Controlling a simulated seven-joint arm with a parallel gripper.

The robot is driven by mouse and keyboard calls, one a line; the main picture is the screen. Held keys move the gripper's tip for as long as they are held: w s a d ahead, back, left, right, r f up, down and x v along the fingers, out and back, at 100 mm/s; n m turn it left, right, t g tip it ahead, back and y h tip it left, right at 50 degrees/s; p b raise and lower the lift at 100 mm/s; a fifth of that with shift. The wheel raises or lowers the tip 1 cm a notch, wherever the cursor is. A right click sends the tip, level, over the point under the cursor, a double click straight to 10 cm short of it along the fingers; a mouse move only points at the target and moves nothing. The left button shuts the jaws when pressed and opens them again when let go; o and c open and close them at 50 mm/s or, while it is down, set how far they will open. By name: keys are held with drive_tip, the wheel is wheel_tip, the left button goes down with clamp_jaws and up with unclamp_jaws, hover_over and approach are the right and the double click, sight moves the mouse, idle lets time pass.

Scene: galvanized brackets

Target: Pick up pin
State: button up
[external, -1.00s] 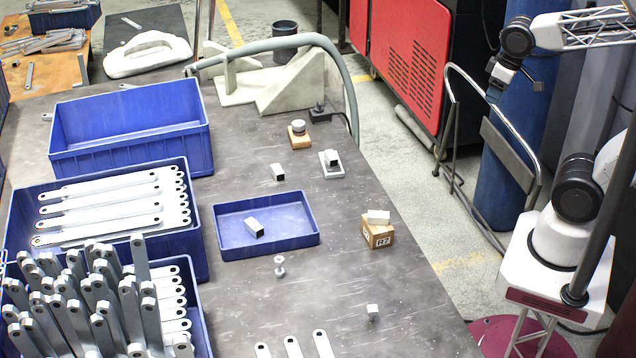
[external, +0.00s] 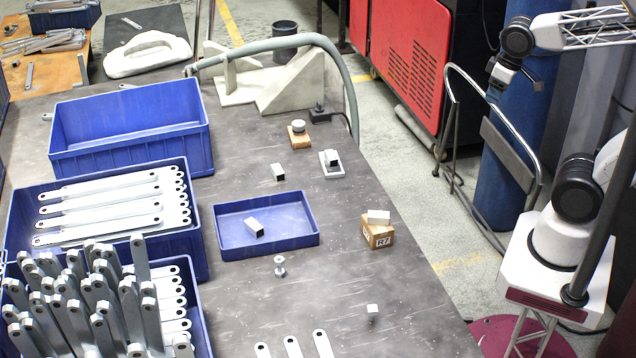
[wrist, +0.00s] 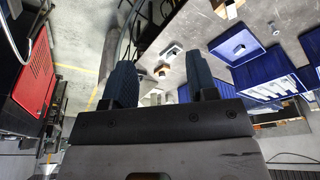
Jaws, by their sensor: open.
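A small metal pin (external: 279,266) with a wider head and foot stands upright on the dark table, in front of the blue tray (external: 228,250). A small shape that may be the pin shows near the upper right in the wrist view, too small to be sure. My gripper (wrist: 161,78) is open, with its two dark fingers apart and nothing between them. In the external view my gripper (external: 514,84) is at the upper right, beyond the table's right edge, high and far from the pin.
A wooden block (external: 377,235) with a metal piece on top stands right of the tray. A small pale cube (external: 373,310) lies nearer. Flat brackets (external: 292,347) lie at the front. Blue bins (external: 130,160) fill the left. The table around the pin is clear.

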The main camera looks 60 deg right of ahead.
drive_tip(key=shift+o, duration=0.4)
drive_tip(key=w+a+f+m+g+y, duration=0.1)
drive_tip(key=w+a+f+g+y, duration=0.1)
drive_tip(key=w+a+f, duration=0.3)
drive_tip(key=w+a+f+m+g+y, duration=0.1)
drive_tip(key=w+a+g+y, duration=0.15)
drive_tip(key=a, duration=0.45)
drive_tip(key=m+g+y, duration=0.5)
drive_tip(key=m, duration=0.1)
approach(373, 306)
drive_tip(key=s+d+r, duration=0.1)
drive_tip(key=d+r, duration=0.5)
drive_tip(key=r, duration=0.1)
drive_tip(key=a+f+m, duration=0.1)
drive_tip(key=a+f, duration=0.1)
drive_tip(key=f, duration=0.1)
drive_tip(key=a+f+m+y, duration=0.1)
drive_tip(key=a+f, duration=0.2)
drive_tip(key=s+a+f+m+y, duration=0.1)
drive_tip(key=a+f, duration=0.2)
drive_tip(key=f, duration=0.1)
drive_tip(key=shift+s+a, duration=0.1)
drive_tip(key=shift+a+f, duration=0.2)
drive_tip(key=shift+f, duration=0.05)
